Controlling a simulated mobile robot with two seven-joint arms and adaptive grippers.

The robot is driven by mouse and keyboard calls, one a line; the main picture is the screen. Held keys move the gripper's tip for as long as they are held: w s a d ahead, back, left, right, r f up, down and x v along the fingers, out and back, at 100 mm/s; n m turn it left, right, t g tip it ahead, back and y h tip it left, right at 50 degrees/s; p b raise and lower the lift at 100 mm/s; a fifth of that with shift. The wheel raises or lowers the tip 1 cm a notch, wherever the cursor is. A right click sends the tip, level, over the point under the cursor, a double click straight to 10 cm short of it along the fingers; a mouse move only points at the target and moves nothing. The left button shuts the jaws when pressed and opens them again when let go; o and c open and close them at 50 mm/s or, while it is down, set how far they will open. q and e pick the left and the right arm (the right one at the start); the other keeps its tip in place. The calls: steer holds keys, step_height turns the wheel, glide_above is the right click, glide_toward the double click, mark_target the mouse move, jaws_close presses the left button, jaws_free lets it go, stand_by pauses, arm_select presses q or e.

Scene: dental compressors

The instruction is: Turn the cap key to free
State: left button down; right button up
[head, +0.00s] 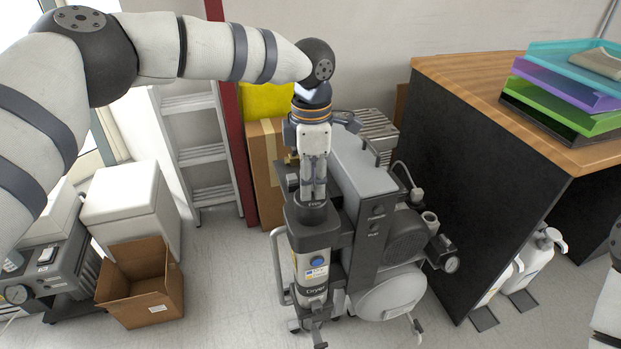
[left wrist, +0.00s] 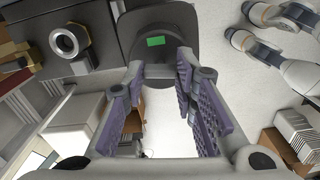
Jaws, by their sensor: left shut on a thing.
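The dryer (head: 314,265) is an upright grey cylinder with a dark cap (head: 310,216) on top, at the front of the compressor (head: 365,180). My left gripper (head: 313,194) points straight down onto the cap. Its fingers are shut on the cap key, which is mostly hidden between the fingertips. In the left wrist view, the purple-padded fingers of the gripper (left wrist: 165,80) reach to the dark cap (left wrist: 140,28), which carries a green mark (left wrist: 156,41). I cannot read the key's position. My right gripper is out of view.
A dark-sided desk (head: 470,150) with stacked coloured trays (head: 565,90) stands close on the right. An open cardboard box (head: 150,300) and a white unit (head: 130,205) stand at left. A ladder (head: 195,150) leans behind. Floor between box and compressor is clear.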

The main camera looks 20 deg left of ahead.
arm_select(q)
steer(key=shift+n, duration=0.8)
steer(key=shift+f, duration=0.1)
steer(key=c, duration=1.3)
jaws_free()
step_height(320, 180, up, 12)
steer(key=shift+r, duration=0.1)
